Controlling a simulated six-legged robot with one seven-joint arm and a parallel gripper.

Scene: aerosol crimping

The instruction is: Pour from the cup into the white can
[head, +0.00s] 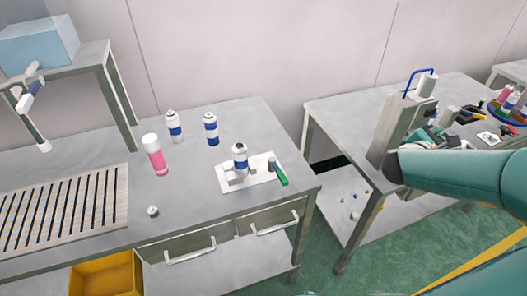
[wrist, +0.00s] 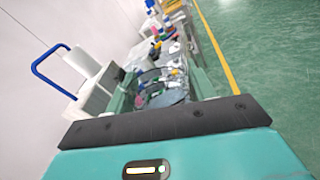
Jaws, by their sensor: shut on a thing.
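A white can with a blue band (head: 240,160) stands upright on a white plate (head: 262,179) on the left workbench in the head view. My gripper (wrist: 162,88) is shut on a greyish, partly see-through thing that looks like the cup (wrist: 165,98), between the green fingers in the wrist view. Its contents cannot be made out. In the head view my arm reaches in from the right, over the right bench and well apart from the cans; the fingers are largely hidden.
A pink and white can (head: 155,157) stands left of the plate. A slatted rack (head: 60,212) lies at left. A grey machine with a blue handle (head: 400,125) stands on the right bench (head: 325,108). A floor gap separates the benches.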

